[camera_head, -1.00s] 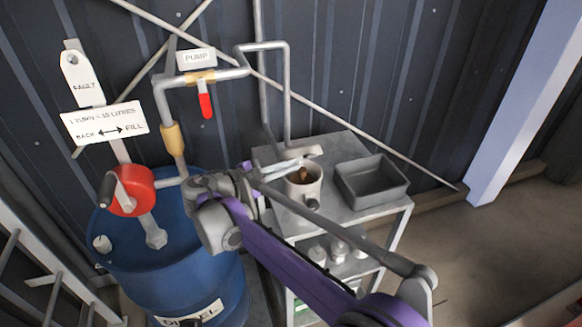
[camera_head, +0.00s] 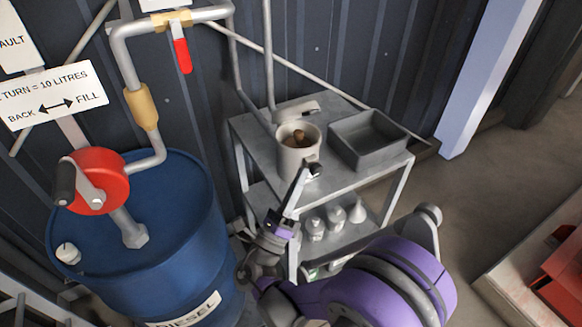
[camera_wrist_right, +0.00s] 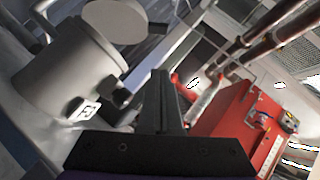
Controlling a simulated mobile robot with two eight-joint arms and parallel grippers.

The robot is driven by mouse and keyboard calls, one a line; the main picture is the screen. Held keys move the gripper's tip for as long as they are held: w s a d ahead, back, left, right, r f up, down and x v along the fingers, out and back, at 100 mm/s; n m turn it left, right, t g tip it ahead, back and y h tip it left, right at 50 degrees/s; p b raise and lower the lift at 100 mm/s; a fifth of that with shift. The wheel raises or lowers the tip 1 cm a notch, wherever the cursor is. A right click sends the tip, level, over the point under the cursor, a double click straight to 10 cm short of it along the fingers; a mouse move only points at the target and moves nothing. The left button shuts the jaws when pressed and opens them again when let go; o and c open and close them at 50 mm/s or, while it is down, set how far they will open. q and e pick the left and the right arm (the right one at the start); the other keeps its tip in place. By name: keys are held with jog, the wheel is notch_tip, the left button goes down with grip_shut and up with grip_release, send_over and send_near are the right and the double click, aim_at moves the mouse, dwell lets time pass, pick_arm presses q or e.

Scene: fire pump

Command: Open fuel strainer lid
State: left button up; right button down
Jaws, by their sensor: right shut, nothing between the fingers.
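The fuel strainer (camera_head: 296,158) is a pale grey pot on the trolley, with its top open and a brown thing inside. Its flat grey lid (camera_head: 297,111) is tilted up behind the mouth. The strainer also shows in the right wrist view (camera_wrist_right: 65,75), with the round lid (camera_wrist_right: 114,20) raised beside its rim. A dark knob (camera_head: 314,169) sticks out of the strainer's front. My right gripper (camera_head: 301,178) is shut and empty, pointing up in front of the strainer close to this knob; I cannot tell whether they touch. My left gripper is out of view.
A grey open tray (camera_head: 368,140) stands right of the strainer on the trolley (camera_head: 345,186). White items sit on its lower shelf. A blue diesel drum (camera_head: 140,265) with a red crank pump (camera_head: 98,181) stands at the left. Pipes run behind.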

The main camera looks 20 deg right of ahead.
aim_at(303, 102)
jog(key=w+d+r+p, duration=0.2)
jog(key=w+d+r, duration=0.3)
jog(key=w+r, duration=0.1)
jog(key=shift+r, duration=0.9)
jog(key=w+r+n+y+p, duration=0.1)
jog(key=n, duration=0.1)
jog(key=w+r+n+t+y+p, duration=0.1)
jog(key=r+p, duration=0.1)
jog(key=w+r+n+y+p, duration=0.1)
jog(key=r+n+y, duration=0.1)
jog(key=shift+a+r+n+p, duration=0.1)
jog(key=shift+r+n+p, duration=0.05)
jog(key=shift+n+p, duration=0.2)
jog(key=shift+n+y, duration=0.8)
jog(key=shift+n, duration=0.15)
jog(key=w+r, duration=0.1)
jog(key=w, duration=0.1)
jog(key=w+r+p, duration=0.1)
jog(key=w, duration=0.1)
jog(key=w+r, duration=0.1)
jog(key=w, duration=0.1)
jog(key=shift+a+r+p, duration=0.2)
jog(key=shift+p, duration=0.2)
jog(key=shift+w+a+r, duration=0.1)
jog(key=shift+w+r, duration=0.1)
jog(key=shift+w, duration=0.6)
jog(key=shift+w+a+r, duration=0.1)
jog(key=shift+w+r, duration=0.1)
jog(key=shift+w, duration=0.6)
